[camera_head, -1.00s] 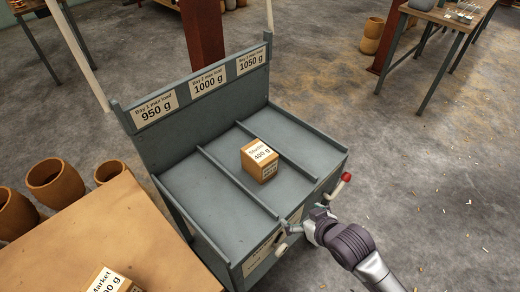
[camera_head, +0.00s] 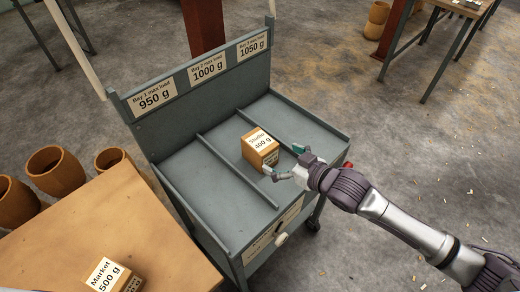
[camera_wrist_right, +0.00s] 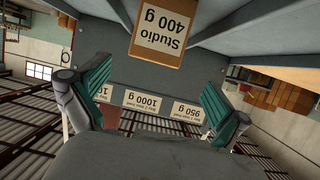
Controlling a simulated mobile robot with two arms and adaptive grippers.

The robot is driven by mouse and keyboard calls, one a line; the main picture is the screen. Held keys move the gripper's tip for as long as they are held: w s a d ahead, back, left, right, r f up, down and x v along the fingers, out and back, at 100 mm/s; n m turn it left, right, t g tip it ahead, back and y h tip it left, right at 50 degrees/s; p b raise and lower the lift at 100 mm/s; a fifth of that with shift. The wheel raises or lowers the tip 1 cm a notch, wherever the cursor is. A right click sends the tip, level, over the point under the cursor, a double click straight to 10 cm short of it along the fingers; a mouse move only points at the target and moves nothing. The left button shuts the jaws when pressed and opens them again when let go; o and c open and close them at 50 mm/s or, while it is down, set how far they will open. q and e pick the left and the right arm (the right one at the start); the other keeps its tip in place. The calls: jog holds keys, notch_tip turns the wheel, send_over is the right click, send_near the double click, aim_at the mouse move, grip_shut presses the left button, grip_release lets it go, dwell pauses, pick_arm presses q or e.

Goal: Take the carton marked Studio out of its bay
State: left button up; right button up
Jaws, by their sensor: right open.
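The carton marked Studio, 400 g (camera_head: 260,147), is a small brown box with white labels. It sits in the middle bay of the grey trolley (camera_head: 214,177), under the sign for Bay 2. My right gripper (camera_head: 284,163) is open at the near right side of the carton, with its fingers pointing toward it. In the right wrist view the Studio carton (camera_wrist_right: 158,34) appears upside down beyond the two teal-padded fingers (camera_wrist_right: 155,95), with a gap between. Nothing is between the fingers. My left gripper is not in view.
Low dividers (camera_head: 237,172) separate the bays, and the outer bays are empty. A back panel with load signs (camera_head: 207,69) rises behind. A carton marked Market, 500 g (camera_head: 108,277), stands on the wooden table (camera_head: 150,230) at left. Clay pots (camera_head: 54,170) stand behind that table.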

aim_at(269, 153)
jog(key=x, duration=0.5)
jog(key=shift+f, duration=0.1)
jog(key=shift+w+d+x, duration=0.1)
jog(key=shift+d+x, duration=0.05)
jog(key=shift+x, duration=1.25)
jog(key=shift+w+d+x, duration=0.1)
jog(key=shift+d+x, duration=0.05)
jog(key=shift+x, duration=1.2)
jog(key=shift+f, duration=0.1)
jog(key=shift+s+d, duration=0.1)
jog(key=c, duration=1.4)
jog(key=shift+c, duration=0.4)
